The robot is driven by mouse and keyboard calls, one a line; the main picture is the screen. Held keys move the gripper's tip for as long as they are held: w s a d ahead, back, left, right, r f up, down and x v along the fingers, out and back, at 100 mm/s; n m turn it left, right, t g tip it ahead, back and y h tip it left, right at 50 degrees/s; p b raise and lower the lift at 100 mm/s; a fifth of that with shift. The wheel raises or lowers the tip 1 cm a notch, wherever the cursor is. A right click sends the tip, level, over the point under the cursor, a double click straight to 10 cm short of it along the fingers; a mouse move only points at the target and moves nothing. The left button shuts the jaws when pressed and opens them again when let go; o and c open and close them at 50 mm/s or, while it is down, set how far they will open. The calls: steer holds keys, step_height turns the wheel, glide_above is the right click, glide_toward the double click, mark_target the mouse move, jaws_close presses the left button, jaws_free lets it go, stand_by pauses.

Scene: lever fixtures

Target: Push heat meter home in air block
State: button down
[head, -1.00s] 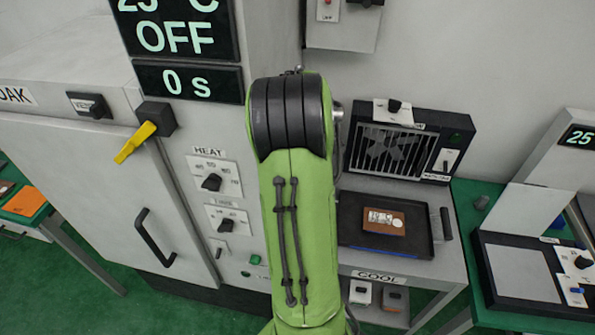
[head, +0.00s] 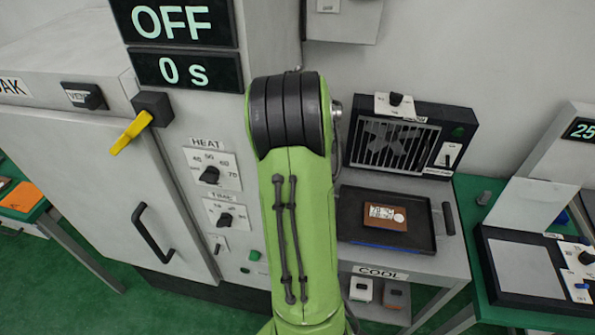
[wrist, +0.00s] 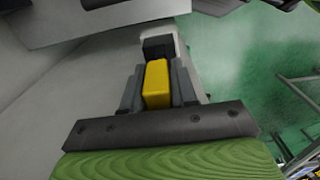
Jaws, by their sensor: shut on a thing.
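My gripper (wrist: 157,88) is shut on a yellow block (wrist: 156,84) in the wrist view, with a grey finger on each side. A dark block (wrist: 158,47) and a pale rounded part lie just beyond it; I cannot tell whether the yellow block joins them. In the head view my green arm hides the gripper. No part is clearly readable as the heat meter or the air block. A black-framed fan unit (head: 408,140) stands at the back right. A brown piece with a pale display-like face (head: 385,214) lies on a black tray (head: 354,225) in front of it.
A grey oven-like cabinet (head: 85,165) with a yellow lever (head: 131,133) and a black handle (head: 152,236) stands at left. Heat and time knobs (head: 209,175) are beside my arm. A green bench (head: 480,205) with a panel is at right. Green floor shows below.

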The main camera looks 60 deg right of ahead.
steer(key=shift+f+b, duration=0.95)
steer(key=shift+f, duration=0.25)
steer(key=c, duration=0.8)
jaws_free()
step_height(320, 180, up, 16)
steer(key=p, duration=0.3)
steer(key=shift+p, duration=0.35)
steer(key=shift+f, duration=0.1)
